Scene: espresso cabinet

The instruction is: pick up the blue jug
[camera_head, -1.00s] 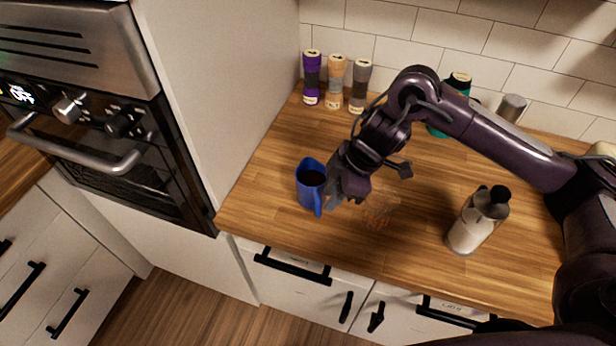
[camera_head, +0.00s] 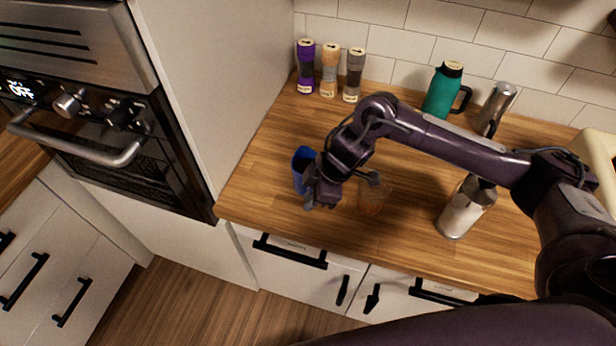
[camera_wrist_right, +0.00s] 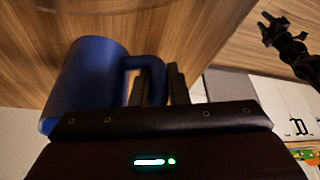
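The blue jug (camera_head: 303,165) stands on the wooden counter near its front left corner, partly hidden behind my right gripper (camera_head: 316,198). In the right wrist view the jug (camera_wrist_right: 88,78) is at left, with its handle toward the fingers. My right gripper (camera_wrist_right: 160,88) has one finger inside the handle loop and one outside. The fingers are close together with the handle between them, so it looks shut on the handle. My left gripper is out of the head view; a dark arm end, apparently my left gripper (camera_wrist_right: 270,30), shows small in the right wrist view.
A silver bottle (camera_head: 462,212) is farther right. A teal jug (camera_head: 441,92) and a metal canister (camera_head: 495,105) stand at the back. Several grinders (camera_head: 329,70) line the wall. An oven (camera_head: 110,120) is left.

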